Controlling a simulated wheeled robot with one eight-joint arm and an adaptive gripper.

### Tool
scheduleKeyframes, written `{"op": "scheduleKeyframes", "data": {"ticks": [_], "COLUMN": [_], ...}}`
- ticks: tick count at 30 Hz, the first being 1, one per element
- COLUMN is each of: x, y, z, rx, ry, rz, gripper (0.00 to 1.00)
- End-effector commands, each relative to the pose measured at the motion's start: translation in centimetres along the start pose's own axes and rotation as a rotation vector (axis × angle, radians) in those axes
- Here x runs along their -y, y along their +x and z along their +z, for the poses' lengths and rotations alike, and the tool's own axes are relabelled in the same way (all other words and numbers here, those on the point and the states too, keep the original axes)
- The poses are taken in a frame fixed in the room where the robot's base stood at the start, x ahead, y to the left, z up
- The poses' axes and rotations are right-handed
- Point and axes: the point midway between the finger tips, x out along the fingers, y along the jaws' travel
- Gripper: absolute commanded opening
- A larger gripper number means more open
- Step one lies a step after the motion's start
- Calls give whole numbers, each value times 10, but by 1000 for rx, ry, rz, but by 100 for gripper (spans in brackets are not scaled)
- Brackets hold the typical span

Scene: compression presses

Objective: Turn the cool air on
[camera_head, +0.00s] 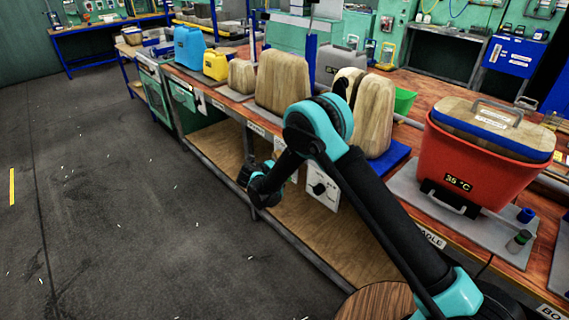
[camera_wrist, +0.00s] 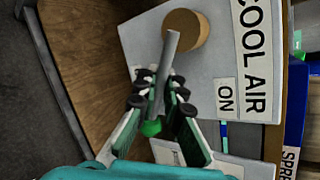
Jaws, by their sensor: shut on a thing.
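The cool air panel is a white plate (camera_wrist: 225,70) lettered "COOL AIR" and "ON"; it appears sideways in the wrist view. On it is a round wood-brown knob (camera_wrist: 200,28) with a grey lever (camera_wrist: 172,45) that ends in a green tip (camera_wrist: 151,128). My gripper (camera_wrist: 160,88) is shut on the lever, with its fingers on both sides of it. The lever points away from the "ON" lettering. In the head view, my gripper (camera_head: 264,184) is at the bench front, left of a white panel (camera_head: 322,188); my arm partly hides this area.
A wooden lower shelf (camera_head: 320,235) lies under the bench. The grey floor (camera_head: 110,190) at left is clear.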

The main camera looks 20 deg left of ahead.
Motion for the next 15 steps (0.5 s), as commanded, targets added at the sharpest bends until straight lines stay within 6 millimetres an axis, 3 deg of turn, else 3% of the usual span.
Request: {"op": "scheduleKeyframes", "data": {"ticks": [4,15], "x": [1,7], "y": [-10,-16], "z": [-2,-1], "rx": [-58,-142], "ry": [-86,-210], "rz": [3,3], "gripper": [0,0]}}
